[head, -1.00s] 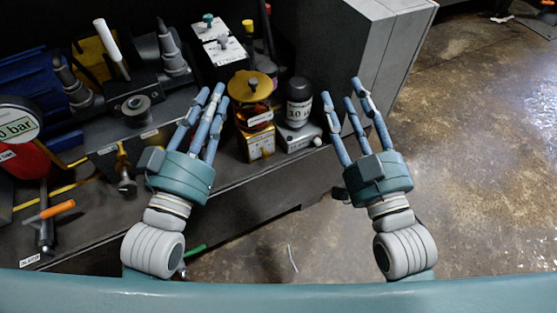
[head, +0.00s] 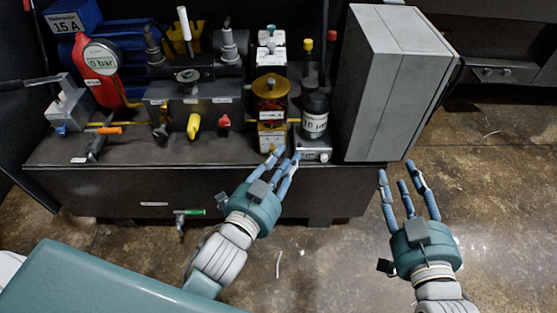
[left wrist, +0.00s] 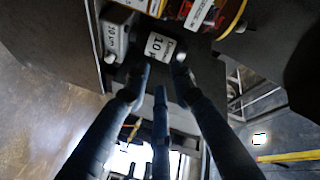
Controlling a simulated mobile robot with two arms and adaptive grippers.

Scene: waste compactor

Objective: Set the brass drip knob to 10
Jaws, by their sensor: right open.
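The brass drip knob appears to be the round gold top (head: 270,87) on the amber oiler in the head view. Its scale is too small to read. A brass base block (head: 271,138) is below it. A gold and amber edge (left wrist: 234,12) shows at the top of the left wrist view. My left gripper (head: 283,160) has its fingers apart and empty, in front of and below the oiler, near the bench's front edge. My right gripper (head: 398,172) is open and empty, right of the bench, over the floor.
A dark filter (head: 315,115) marked 10 µm stands right of the oiler; its label (left wrist: 160,46) shows in the left wrist view. A tall grey cabinet (head: 385,85) is further right.

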